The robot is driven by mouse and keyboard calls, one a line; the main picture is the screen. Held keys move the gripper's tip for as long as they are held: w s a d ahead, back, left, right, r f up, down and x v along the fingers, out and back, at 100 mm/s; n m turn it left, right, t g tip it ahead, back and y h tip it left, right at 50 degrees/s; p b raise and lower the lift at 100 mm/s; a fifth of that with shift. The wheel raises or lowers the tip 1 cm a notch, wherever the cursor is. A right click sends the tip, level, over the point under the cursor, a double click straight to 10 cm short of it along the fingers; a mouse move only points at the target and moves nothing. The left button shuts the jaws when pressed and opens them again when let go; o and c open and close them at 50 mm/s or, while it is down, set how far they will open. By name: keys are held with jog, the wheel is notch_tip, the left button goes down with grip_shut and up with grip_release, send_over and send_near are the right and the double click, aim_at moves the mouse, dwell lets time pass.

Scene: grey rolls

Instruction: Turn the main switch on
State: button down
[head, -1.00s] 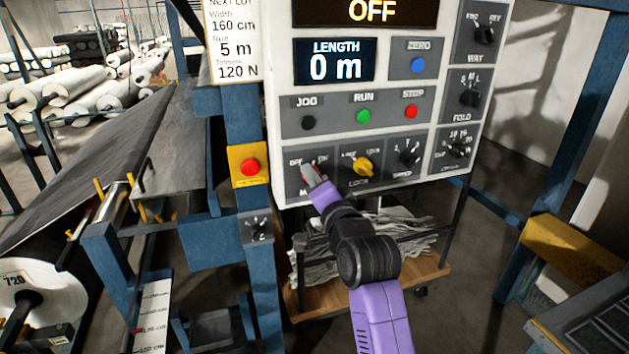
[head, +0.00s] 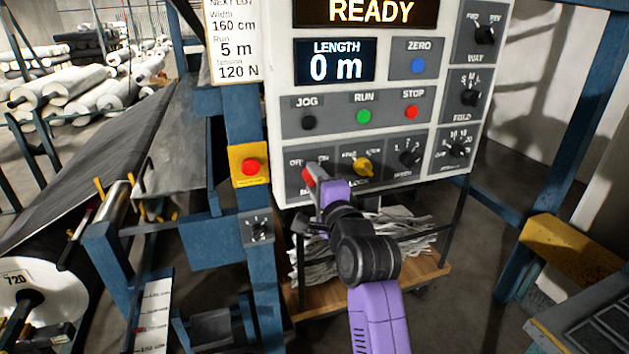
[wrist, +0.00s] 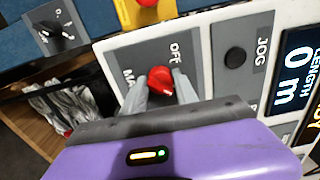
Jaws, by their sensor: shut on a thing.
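The main switch is a red rotary knob at the lower left of the white control panel (head: 284,85). In the wrist view the red knob (wrist: 160,82) sits between my two grey fingertips, next to the "OFF" label. My gripper (wrist: 160,90) is shut on the knob, one finger on each side. In the head view my gripper (head: 312,180) reaches up to the panel's lower left and its wrist covers part of the switch plate. The upper display (head: 370,12) reads "READY".
A yellow lock knob (head: 363,167) sits just right of the switch. A red button on a yellow box (head: 250,166) is to the left. Black JOG (head: 308,122), green RUN (head: 363,116) and red STOP (head: 411,112) buttons lie above. A wooden cart shelf (head: 430,275) is below.

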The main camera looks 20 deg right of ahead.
jog(key=c, duration=0.9)
grip_release()
jog(key=shift+c, duration=0.2)
jog(key=s+b, duration=0.1)
jog(key=s, duration=0.6)
jog(key=shift+s, duration=0.4)
